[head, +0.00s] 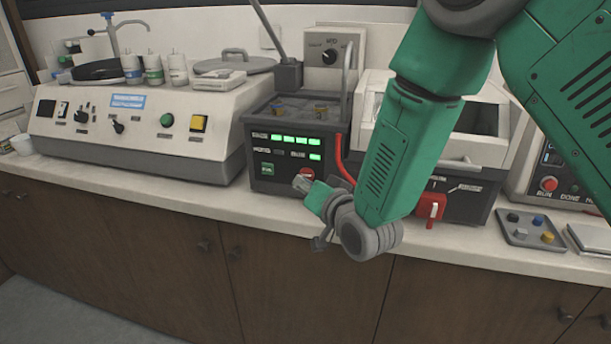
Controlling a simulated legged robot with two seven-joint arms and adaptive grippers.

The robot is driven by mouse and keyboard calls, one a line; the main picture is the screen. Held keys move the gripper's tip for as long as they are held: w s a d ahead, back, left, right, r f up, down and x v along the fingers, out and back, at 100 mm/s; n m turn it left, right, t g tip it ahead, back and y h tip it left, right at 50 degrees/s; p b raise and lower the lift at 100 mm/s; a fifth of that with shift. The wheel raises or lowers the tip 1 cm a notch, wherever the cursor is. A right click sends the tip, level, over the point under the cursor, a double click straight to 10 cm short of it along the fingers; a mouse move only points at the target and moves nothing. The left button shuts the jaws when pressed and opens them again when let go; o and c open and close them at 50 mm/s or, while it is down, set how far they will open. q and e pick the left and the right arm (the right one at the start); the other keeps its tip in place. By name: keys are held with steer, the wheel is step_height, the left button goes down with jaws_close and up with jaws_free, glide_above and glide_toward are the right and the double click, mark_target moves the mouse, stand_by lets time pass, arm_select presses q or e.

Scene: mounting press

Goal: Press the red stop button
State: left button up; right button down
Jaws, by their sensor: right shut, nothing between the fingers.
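The mounting press (263,140) is a dark box on the white counter. Its front panel has lit green indicators and a green button (267,169) at lower left. A red button (307,172) at the panel's lower right is partly hidden by my right gripper. My right gripper (302,183) is shut and empty, with its tips at or just in front of the red button. I cannot tell whether they touch it. The green right arm comes in from the upper right and hides part of the machine beside the press. My left gripper is not in view.
A red hose (341,160) runs down beside the press. Right of it are a red rotary switch (430,209), a small tray (517,240) of specimens, and another machine with a red button (549,184). A polishing machine (140,125) with bottles stands left.

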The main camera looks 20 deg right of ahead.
steer(key=shift+w+d, duration=0.2)
steer(key=shift+w+d+r, duration=0.1)
steer(key=shift+w+d, duration=0.15)
steer(key=shift+w, duration=0.05)
stand_by(0.7)
steer(key=shift+a, duration=0.1)
steer(key=shift+s+a, duration=0.4)
steer(key=shift+s, duration=0.25)
steer(key=s+a, duration=0.2)
steer(key=s, duration=0.2)
steer(key=shift+s+a+p, duration=0.1)
steer(key=shift+a+p, duration=0.2)
steer(key=shift+a, duration=0.1)
stand_by(0.7)
